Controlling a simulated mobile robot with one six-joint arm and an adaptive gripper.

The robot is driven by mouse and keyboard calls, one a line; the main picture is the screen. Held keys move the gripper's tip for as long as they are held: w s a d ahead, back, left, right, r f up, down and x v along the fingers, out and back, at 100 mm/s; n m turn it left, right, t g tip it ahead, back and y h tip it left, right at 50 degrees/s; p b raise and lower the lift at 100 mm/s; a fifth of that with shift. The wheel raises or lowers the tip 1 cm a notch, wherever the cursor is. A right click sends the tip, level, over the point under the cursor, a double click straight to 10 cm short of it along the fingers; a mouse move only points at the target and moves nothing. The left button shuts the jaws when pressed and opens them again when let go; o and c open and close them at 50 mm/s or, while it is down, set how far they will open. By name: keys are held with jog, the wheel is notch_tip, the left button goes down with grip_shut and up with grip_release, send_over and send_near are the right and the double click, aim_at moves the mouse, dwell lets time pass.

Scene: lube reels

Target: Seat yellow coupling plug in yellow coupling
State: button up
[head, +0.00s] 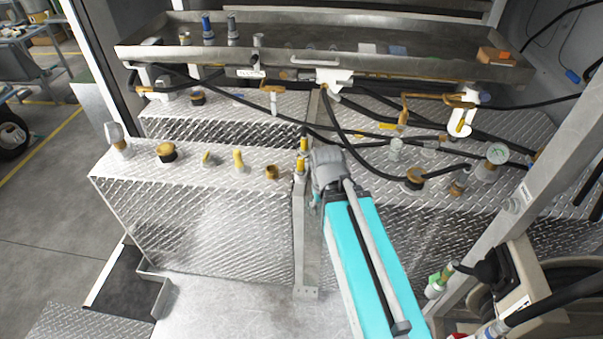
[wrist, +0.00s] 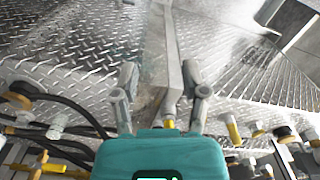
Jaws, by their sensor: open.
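Two upright fittings with yellow bands stand close together at the right end of the near tank top, one behind the other: a rear yellow fitting (head: 303,145) and a front yellow fitting (head: 299,166). I cannot tell which is the coupling and which is the plug. My gripper (head: 314,172) is just right of them, partly hidden by its own wrist. A small grey fitting with a yellow base (wrist: 168,112) shows between the fingers, nearer the palm.
The diamond-plate tank (head: 200,220) bears a brass cap (head: 167,152), a yellow cylinder (head: 239,160) and a brass fitting (head: 271,173). A metal post (head: 306,240) stands at its right end. Black hoses cross behind and to the right, near a gauge (head: 497,153). A tray shelf (head: 330,66) spans the back.

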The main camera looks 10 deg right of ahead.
jog(key=shift+o, duration=1.1)
jog(key=shift+w, duration=0.1)
jog(key=shift+o, duration=0.2)
jog(key=shift+w, duration=0.25)
notch_tip(320, 180, up, 4)
jog(key=n+p, duration=0.5)
jog(key=n, duration=0.6)
send_over(300, 159)
jog(key=shift+s+r+n+b, duration=0.1)
jog(key=shift+r+n+b, duration=0.1)
jog(key=shift+n+b, duration=0.1)
jog(key=shift+f, duration=0.1)
notch_tip(300, 159, down, 8)
jog(key=b, duration=0.8)
jog(key=shift+f+b, duration=0.25)
jog(key=shift+b, duration=0.05)
